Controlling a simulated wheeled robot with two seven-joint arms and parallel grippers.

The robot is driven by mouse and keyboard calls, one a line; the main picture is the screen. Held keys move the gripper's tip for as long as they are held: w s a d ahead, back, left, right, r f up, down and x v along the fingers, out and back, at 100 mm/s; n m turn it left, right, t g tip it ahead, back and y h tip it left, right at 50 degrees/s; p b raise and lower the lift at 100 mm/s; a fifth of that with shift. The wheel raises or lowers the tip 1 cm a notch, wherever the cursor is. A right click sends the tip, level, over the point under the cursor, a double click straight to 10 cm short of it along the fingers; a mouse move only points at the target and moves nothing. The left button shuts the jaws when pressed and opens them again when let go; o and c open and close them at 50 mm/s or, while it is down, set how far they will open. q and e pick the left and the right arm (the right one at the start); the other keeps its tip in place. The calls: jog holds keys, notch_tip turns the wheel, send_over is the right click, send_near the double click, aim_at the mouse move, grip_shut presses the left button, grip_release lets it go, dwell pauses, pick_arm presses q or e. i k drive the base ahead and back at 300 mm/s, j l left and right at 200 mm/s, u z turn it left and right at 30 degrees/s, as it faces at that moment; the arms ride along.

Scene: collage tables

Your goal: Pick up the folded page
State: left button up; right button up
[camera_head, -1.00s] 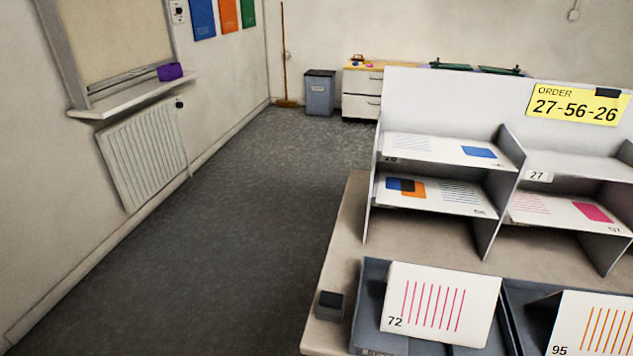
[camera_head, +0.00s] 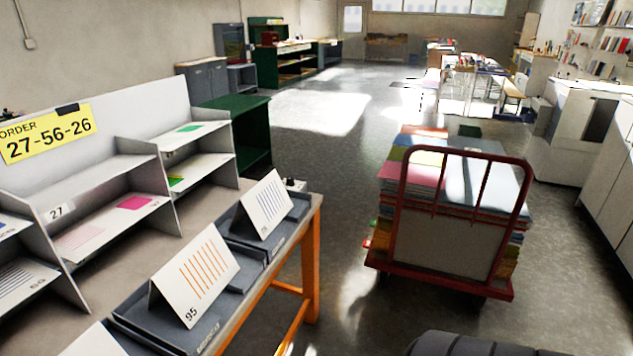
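Folded white pages stand like tents in grey trays along the table's front edge. One page (camera_head: 197,274) has orange stripes and the number 95. Another folded page (camera_head: 265,205) with thin dark blue lines stands farther along, near the table's right end. A third page (camera_head: 95,343) is cut off at the bottom left, so its print is hidden. The near tray (camera_head: 205,332) is under page 95. Neither of my grippers is in view.
A shelf rack (camera_head: 105,180) with flat printed sheets stands behind the trays, under a yellow order sign (camera_head: 46,133) reading 27-56-26. A red trolley (camera_head: 440,275) loaded with coloured stacks stands right of the table (camera_head: 316,201). Floor is clear between them.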

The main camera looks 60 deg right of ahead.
aim_at(266, 203)
jog(key=z, duration=1.55)
jog(key=u, duration=1.5)
jog(key=z, duration=1.45)
jog(key=i+l+u, duration=0.4)
jog(key=i+l, duration=0.5)
jog(key=l, duration=0.15)
